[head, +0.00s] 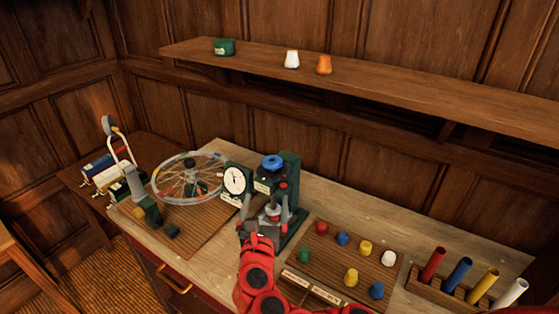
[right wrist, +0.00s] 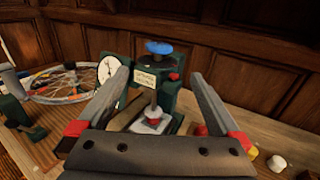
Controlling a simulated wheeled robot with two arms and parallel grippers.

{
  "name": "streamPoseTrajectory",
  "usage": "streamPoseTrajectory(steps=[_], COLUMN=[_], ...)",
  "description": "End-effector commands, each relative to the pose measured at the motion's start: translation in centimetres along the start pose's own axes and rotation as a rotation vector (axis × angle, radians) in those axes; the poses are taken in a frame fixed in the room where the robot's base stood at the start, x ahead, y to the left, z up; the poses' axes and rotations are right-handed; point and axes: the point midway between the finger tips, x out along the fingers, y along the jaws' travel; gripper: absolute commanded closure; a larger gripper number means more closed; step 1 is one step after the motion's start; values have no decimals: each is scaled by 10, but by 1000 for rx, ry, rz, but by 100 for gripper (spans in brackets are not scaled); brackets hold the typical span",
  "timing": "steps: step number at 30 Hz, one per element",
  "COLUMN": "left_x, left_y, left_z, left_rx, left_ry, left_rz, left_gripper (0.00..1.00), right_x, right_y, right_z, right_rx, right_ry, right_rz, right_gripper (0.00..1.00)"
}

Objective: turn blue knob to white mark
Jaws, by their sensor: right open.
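The blue knob (head: 272,162) sits on top of a dark green stand (head: 291,180) with a round white dial (head: 234,181) at its left. The knob also shows in the right wrist view (right wrist: 159,47), upright above a metal shaft. I cannot make out a white mark at this size. My right gripper (head: 262,208) is in front of the stand, below the knob and not touching it. In the right wrist view its two grey fingers (right wrist: 160,98) are spread wide with nothing held between them. My left gripper is not in view.
Left of the stand are a spoked wheel (head: 188,178) and a brown board (head: 190,232). Right of it, a board (head: 330,262) carries several coloured pegs, beside a rack of coloured tubes (head: 466,289). A wall shelf (head: 380,80) runs above, holding a few small items.

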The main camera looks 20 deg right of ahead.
Motion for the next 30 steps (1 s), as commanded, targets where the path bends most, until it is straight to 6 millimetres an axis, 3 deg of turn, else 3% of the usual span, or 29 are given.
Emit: streamPoseTrajectory(steps=[5,30], left_x=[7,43], left_y=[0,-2], left_z=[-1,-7], left_rx=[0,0], left_ry=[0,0], left_rz=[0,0], left_gripper=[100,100], right_x=[19,152], right_y=[-1,0], right_z=[2,2], right_rx=[2,6], right_ry=[2,2], right_rz=[-6,-1], right_gripper=[0,0])
